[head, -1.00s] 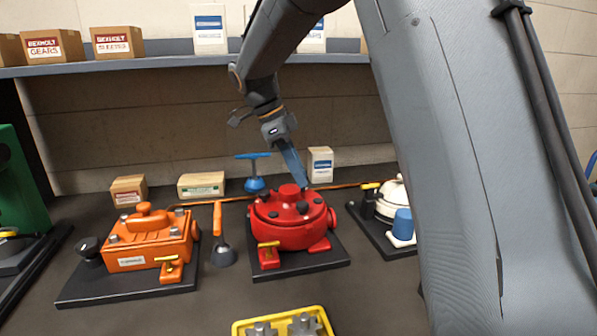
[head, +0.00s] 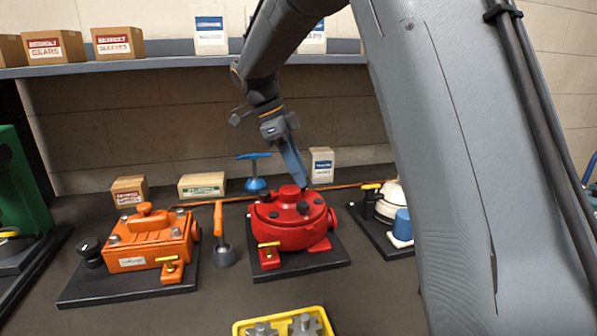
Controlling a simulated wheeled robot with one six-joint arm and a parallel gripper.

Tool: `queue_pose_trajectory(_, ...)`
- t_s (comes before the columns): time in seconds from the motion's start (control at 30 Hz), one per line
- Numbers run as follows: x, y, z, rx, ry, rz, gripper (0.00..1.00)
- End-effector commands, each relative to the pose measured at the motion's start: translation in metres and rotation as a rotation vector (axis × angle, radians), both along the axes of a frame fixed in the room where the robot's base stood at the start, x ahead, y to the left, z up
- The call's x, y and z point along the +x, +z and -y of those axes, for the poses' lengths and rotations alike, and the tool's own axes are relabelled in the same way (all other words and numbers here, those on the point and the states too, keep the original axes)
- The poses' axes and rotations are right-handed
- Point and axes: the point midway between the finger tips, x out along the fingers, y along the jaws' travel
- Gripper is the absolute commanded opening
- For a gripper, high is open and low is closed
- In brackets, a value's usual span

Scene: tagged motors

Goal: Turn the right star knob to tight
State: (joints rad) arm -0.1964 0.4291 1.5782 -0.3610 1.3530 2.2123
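A round red motor (head: 293,236) stands on a dark base plate in the middle of the bench. Several small dark knobs sit on its top, one at the front right (head: 303,208) and one at the left (head: 265,196). My gripper (head: 304,184) points down at the right rear of the motor's top, its blue-grey fingers seen edge-on. I cannot tell whether the fingers touch a knob, nor whether they are open or shut. Any knob under the fingertips is largely hidden.
An orange motor (head: 150,240) stands left, with an orange-handled tool (head: 221,235) between. A white motor (head: 388,205) is partly behind my arm. A blue T-handled tool (head: 255,175) and small boxes stand behind. A yellow tray (head: 245,326) with gears is in front.

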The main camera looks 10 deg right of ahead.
Motion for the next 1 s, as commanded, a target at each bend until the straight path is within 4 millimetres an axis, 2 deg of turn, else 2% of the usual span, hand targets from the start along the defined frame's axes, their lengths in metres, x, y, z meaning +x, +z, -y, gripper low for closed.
queue_pose_trajectory(0.17, 0.001, 0.006, -0.003, 0.000, 0.000, 0.000, 0.29)
queue_pose_trajectory(0.6, 0.009, 0.064, -0.027, 0.000, 0.002, 0.001, 0.29)
queue_pose_trajectory(0.97, 0.010, 0.072, -0.030, 0.000, 0.000, 0.000, 0.29)
queue_pose_trajectory(1.0, 0.010, 0.072, -0.030, 0.000, 0.000, 0.000, 0.33)
